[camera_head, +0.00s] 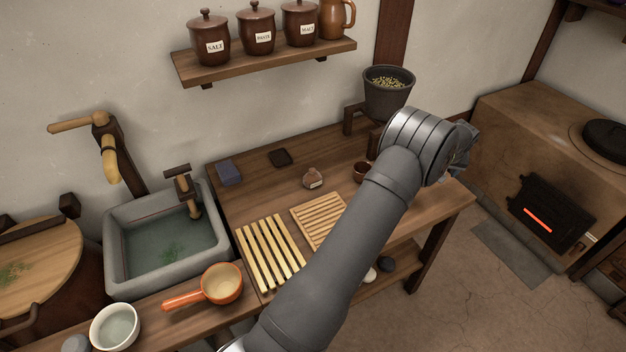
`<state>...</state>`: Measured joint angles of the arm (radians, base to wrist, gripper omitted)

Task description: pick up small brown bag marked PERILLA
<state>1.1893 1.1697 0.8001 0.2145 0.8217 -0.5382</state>
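A small brown bag (313,175) with a pale label stands on the wooden counter (350,155), behind the slatted boards. The lettering on its label is too small to read. My gripper (464,150) is at the right end of the counter, well to the right of the bag and apart from it. The gripper is mostly hidden behind my wrist, so its fingers do not show clearly.
Two slatted boards (270,255) (318,221) lie in front of the bag. A dark red cup (361,171) and a dark grain pot (388,95) are to its right. A blue block (229,173) and a dark square (280,157) lie left. A stone sink (115,240) adjoins the counter.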

